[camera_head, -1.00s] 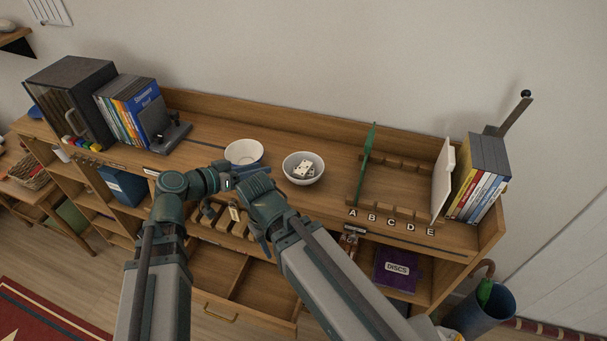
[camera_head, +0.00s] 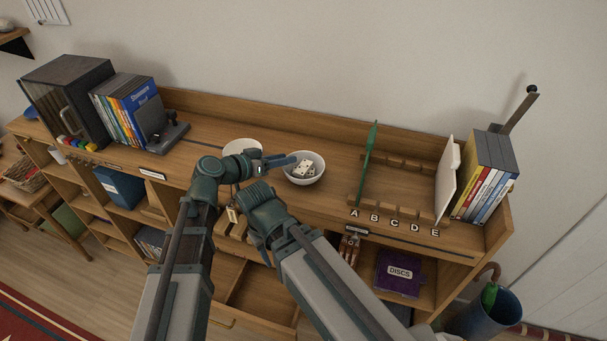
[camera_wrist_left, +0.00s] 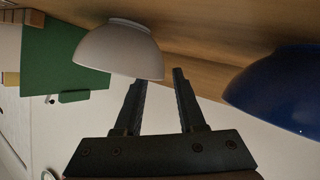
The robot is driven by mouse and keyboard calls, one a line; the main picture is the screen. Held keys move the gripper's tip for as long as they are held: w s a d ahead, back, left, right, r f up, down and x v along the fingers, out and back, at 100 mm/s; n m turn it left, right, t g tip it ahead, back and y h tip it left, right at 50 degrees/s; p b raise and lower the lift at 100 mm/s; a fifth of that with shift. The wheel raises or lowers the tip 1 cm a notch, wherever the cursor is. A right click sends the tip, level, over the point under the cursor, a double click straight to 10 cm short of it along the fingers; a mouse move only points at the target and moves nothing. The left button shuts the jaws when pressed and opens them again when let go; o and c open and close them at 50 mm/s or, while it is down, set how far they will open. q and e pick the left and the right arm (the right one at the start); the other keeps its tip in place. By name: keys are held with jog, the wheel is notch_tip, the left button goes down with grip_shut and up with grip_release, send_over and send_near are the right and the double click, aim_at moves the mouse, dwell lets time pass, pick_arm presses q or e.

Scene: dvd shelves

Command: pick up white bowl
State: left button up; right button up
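A white bowl (camera_head: 304,168) with dotted white cubes inside stands on the shelf top, right of a second bowl (camera_head: 242,146) that looks white inside. In the left wrist view the white bowl (camera_wrist_left: 118,52) is just beyond the fingers, and the second bowl's outside is blue (camera_wrist_left: 285,88). My left gripper (camera_head: 288,160) reaches right, at the white bowl's left rim in the head view. Its fingers (camera_wrist_left: 158,80) are apart with nothing gripped. My right gripper (camera_head: 266,252) is low in front of the shelf; its fingers are too unclear to judge.
A slotted wooden rack (camera_head: 398,209) marked A to E, with a green panel (camera_head: 367,163), stands right of the white bowl. Books (camera_head: 484,176) are at the far right. Books, a bookend and a dark cabinet (camera_head: 70,101) stand left. An open drawer (camera_head: 262,292) is below.

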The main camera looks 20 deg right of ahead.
pick_arm(q)
jog(key=shift+w+d+f, duration=0.2)
jog(key=shift+w+d, duration=0.05)
jog(key=shift+d, duration=0.25)
grip_shut()
jog(key=shift+s, duration=0.1)
dwell(0.9)
